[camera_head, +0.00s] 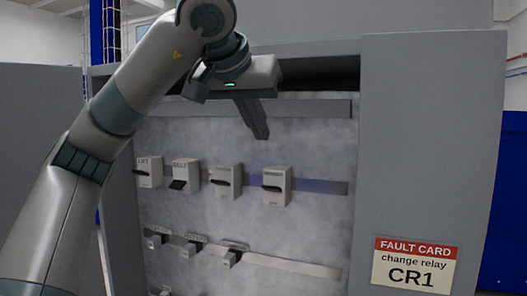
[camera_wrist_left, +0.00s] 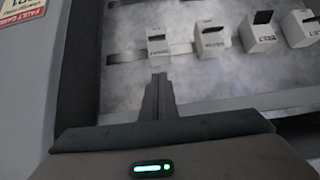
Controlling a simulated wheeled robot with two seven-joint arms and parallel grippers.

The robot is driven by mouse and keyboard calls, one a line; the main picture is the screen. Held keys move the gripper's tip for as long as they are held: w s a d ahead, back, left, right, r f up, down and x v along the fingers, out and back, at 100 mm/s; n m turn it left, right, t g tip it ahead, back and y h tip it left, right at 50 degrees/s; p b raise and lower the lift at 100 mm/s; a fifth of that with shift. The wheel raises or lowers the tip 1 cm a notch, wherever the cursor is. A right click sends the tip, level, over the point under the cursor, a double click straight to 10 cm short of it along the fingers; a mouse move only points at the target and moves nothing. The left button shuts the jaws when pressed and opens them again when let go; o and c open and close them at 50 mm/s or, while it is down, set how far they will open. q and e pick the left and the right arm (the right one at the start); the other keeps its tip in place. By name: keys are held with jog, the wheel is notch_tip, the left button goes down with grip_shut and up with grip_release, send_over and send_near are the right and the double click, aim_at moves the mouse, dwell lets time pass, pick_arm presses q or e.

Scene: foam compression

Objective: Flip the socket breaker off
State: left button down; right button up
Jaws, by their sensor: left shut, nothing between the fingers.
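A row of white breakers with black levers sits on the upper rail in the open cabinet. The left two read LIFT (camera_head: 149,172) and BELT (camera_head: 186,177). The labels of the third breaker (camera_head: 227,183) and the fourth breaker (camera_head: 277,187) are too small to read, so I cannot tell which is the socket breaker. BELT's lever looks tilted lower than the others. My left gripper (camera_head: 262,134) is shut and empty, above the fourth breaker and apart from it. In the left wrist view its fingers (camera_wrist_left: 157,80) point toward the fourth breaker (camera_wrist_left: 158,43).
Smaller devices (camera_head: 232,257) line a lower rail. A fault card (camera_head: 414,264) reading "change relay CR1" is on the grey panel (camera_head: 430,140) at the right. The cabinet's side wall (camera_head: 122,220) bounds the left.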

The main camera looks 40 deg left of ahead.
aim_at(274, 173)
pick_arm(q)
jog(key=b+x, duration=0.4)
jog(key=x, duration=0.6)
jog(key=shift+s+d+f+b, duration=0.1)
jog(key=shift+f+b, duration=0.1)
jog(key=shift+b, duration=0.1)
jog(key=shift+s+d+f+b, duration=0.1)
jog(key=shift+s+f+b, duration=0.25)
jog(key=shift+f+b, duration=0.55)
jog(key=shift+s+d+f+b, duration=0.15)
jog(key=shift+s+f+b, duration=0.15)
jog(key=shift+s+b, duration=0.35)
jog(key=shift+f+b, duration=0.35)
jog(key=shift+b, duration=0.2)
jog(key=shift+r, duration=0.1)
